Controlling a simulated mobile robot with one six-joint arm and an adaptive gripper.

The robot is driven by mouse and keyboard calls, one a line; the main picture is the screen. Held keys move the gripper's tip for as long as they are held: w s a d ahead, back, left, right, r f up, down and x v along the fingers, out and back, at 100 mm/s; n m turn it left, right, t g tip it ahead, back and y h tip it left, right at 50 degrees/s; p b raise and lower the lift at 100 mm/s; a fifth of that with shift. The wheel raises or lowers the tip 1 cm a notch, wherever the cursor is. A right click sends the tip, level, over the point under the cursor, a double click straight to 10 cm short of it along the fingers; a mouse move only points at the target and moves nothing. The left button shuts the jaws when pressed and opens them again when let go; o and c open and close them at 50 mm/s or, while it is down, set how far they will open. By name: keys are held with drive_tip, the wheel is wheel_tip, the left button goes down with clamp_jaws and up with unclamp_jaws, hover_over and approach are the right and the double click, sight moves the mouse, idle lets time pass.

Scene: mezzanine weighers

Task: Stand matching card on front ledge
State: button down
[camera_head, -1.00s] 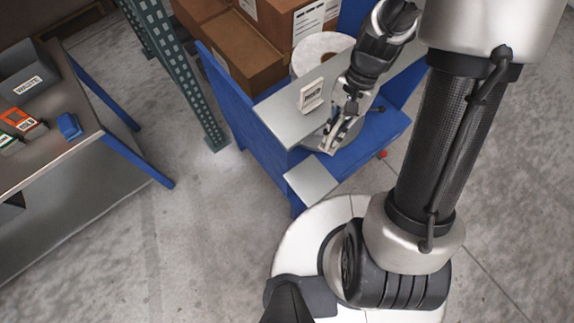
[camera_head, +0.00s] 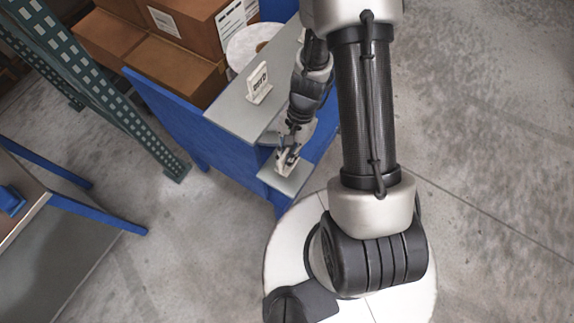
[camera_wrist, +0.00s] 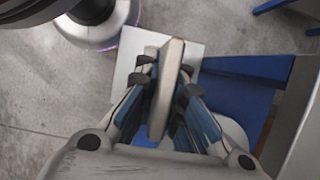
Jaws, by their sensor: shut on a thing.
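My gripper (camera_head: 287,158) is shut on a cream card (camera_wrist: 168,88), which shows edge-on between the fingers in the wrist view. In the head view the fingers hide most of this card, and its print cannot be read. The small pale grey front ledge (camera_head: 286,180) juts out low at the near end of the blue stand (camera_head: 190,125). The gripper and card are right over it; I cannot tell whether the card touches it. The ledge also lies behind the card in the wrist view (camera_wrist: 192,48). Another cream card (camera_head: 259,84) with dark print stands upright on the upper grey shelf.
A white roll (camera_head: 252,45) and brown boxes (camera_head: 178,68) sit behind the upper shelf (camera_head: 233,109). A green rack post (camera_head: 110,95) stands left of the stand. A table with blue legs (camera_head: 95,212) is at the left. The floor between is clear.

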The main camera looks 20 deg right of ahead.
drive_tip(key=shift+f+b, duration=0.85)
drive_tip(key=shift+f, duration=1.55)
drive_tip(key=shift+f, duration=0.1)
drive_tip(key=c, duration=2.2)
unclamp_jaws()
drive_tip(key=shift+f, duration=0.1)
drive_tip(key=o, duration=0.5)
